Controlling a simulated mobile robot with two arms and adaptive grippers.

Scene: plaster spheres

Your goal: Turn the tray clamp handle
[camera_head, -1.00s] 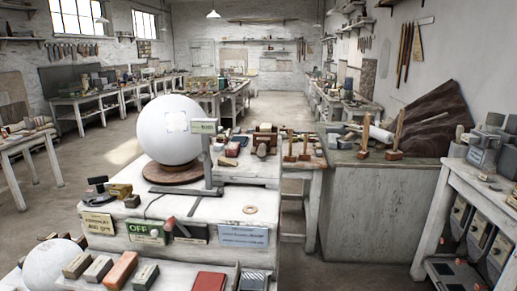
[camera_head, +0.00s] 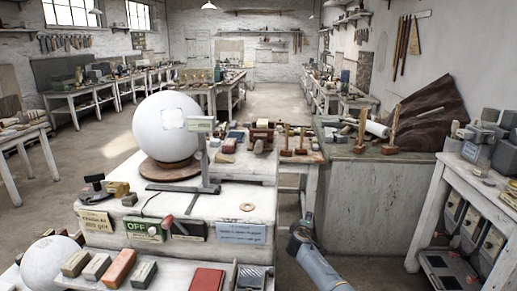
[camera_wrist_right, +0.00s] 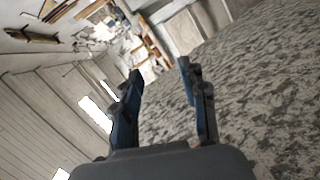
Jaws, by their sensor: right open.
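A small lever with a red grip (camera_head: 166,221) is on the front of the white workbench (camera_head: 225,205), between the OFF sign and a dark label. I cannot tell for sure whether this is the tray clamp handle. My right gripper (camera_head: 302,230) comes in from the bottom right, beside the bench's right end and well apart from the lever. In the right wrist view my right gripper (camera_wrist_right: 160,72) has its two dark fingers spread, with nothing between them. My left gripper is not in view.
A large white sphere (camera_head: 172,126) sits on a round wooden base (camera_head: 172,171), with a metal stand (camera_head: 206,172) beside it. A front shelf holds several blocks and a red box (camera_head: 206,279). A grey cabinet (camera_head: 370,200) stands to the right. Floor shows between bench and cabinet.

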